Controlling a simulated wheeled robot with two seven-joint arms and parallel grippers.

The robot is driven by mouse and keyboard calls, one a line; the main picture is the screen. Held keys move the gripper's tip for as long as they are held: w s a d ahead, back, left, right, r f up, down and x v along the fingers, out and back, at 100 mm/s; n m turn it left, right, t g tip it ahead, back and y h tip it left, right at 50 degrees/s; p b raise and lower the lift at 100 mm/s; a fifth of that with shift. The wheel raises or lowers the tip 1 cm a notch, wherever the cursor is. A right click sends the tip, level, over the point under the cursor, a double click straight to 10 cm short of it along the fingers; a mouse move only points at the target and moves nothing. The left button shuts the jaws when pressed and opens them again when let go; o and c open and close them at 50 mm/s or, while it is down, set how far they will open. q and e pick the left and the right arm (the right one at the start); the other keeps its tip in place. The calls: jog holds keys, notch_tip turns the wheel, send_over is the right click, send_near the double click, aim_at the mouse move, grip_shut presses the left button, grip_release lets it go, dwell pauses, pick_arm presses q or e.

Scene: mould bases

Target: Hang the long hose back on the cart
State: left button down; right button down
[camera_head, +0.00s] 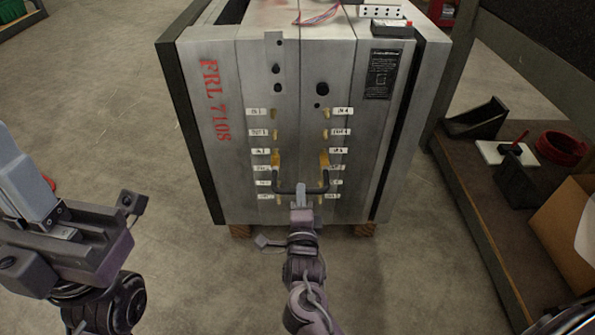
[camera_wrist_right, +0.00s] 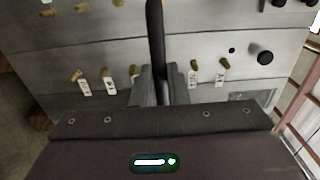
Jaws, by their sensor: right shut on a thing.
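A dark U-shaped hose (camera_head: 287,191) is at the front of the grey mould base (camera_head: 220,150), its two ends up at the yellow fittings in the left and right port columns. I cannot tell whether the ends are attached. My right gripper (camera_head: 300,198) is shut on the low middle of the hose. In the right wrist view the hose (camera_wrist_right: 155,40) runs up from between the fingers (camera_wrist_right: 163,85). My left gripper (camera_head: 35,190) is at the left, away from the mould; its jaw opening is not clear. No cart with hanging hoses can be made out.
A brown-topped bench (camera_head: 465,185) at right holds black brackets (camera_head: 478,120), a red coil (camera_head: 562,148) and a cardboard box (camera_head: 565,230). Labelled brass ports (camera_head: 325,133) line the mould face. The mould stands on wooden blocks (camera_head: 365,229). The floor in front is clear.

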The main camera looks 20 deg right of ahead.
jog(key=shift+p+v, duration=0.75)
jog(key=shift+v, duration=1.15)
jog(key=shift+a, duration=0.25)
jog(key=shift+p+v, duration=1.1)
jog(key=shift+v, duration=1.85)
jog(key=shift+d, duration=0.1)
jog(key=b+x, duration=0.2)
jog(key=x, duration=0.4)
jog(key=shift+w+d+r, duration=0.2)
jog(key=shift+w, duration=0.2)
jog(key=shift+s+d, duration=0.1)
jog(key=shift+d, duration=0.05)
